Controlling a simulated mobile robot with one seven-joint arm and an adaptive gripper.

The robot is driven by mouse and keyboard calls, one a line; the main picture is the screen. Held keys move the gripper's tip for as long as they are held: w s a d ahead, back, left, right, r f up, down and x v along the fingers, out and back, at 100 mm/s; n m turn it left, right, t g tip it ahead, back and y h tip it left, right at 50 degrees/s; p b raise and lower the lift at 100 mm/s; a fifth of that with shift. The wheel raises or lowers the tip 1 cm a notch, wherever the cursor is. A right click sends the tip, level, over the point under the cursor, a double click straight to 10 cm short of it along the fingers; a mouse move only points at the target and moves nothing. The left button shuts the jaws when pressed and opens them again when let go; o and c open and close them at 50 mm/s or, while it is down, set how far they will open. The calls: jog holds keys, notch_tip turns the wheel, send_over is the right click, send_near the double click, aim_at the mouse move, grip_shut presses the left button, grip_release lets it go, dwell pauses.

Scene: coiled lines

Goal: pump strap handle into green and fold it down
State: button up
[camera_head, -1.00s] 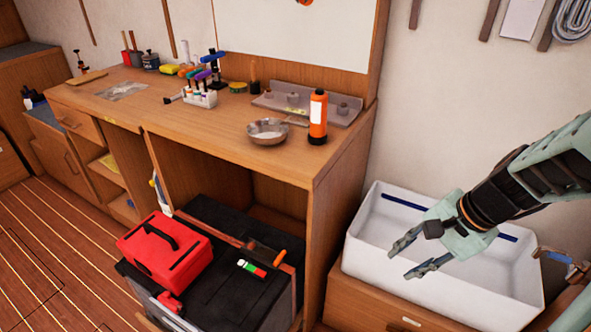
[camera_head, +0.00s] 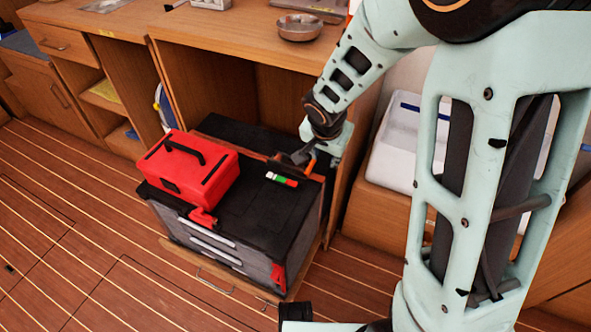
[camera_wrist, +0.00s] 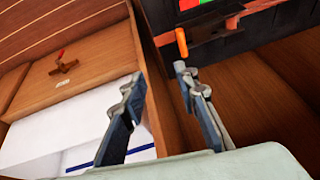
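The strap's orange handle (camera_head: 311,162) stands at the back right of the black chest's top. It also shows in the wrist view (camera_wrist: 181,42), joined to a dark fitting (camera_wrist: 218,30) by a rust-brown strap. A white, red and green marked strip (camera_head: 282,180) lies in front of it; its red and green part shows at the wrist view's top edge (camera_wrist: 197,4). My gripper (camera_wrist: 157,85) is open and empty, its fingers well apart. The handle is just beyond the right fingertip, with no grip on it. In the head view my wrist partly hides the fingers.
A red toolbox (camera_head: 188,170) sits on the left of the black chest (camera_head: 240,215). The cabinet's wooden side panel (camera_head: 350,165) rises close on the right. A white basin (camera_head: 392,150) stands beyond it. The workbench (camera_head: 230,35) overhangs behind.

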aim_at(308, 170)
jog(key=shift+y, duration=0.4)
jog(key=w+a+f+b, duration=0.1)
jog(key=f, duration=0.2)
jog(key=w+a+f+b, duration=0.1)
jog(key=w+f, duration=0.1)
jog(key=f, duration=0.2)
jog(key=w+a+f+b, duration=0.1)
jog(key=a+f+b, duration=0.1)
jog(key=f, duration=0.1)
jog(key=shift+w+f, duration=0.35)
jog(key=shift+c, duration=0.3)
grip_shut()
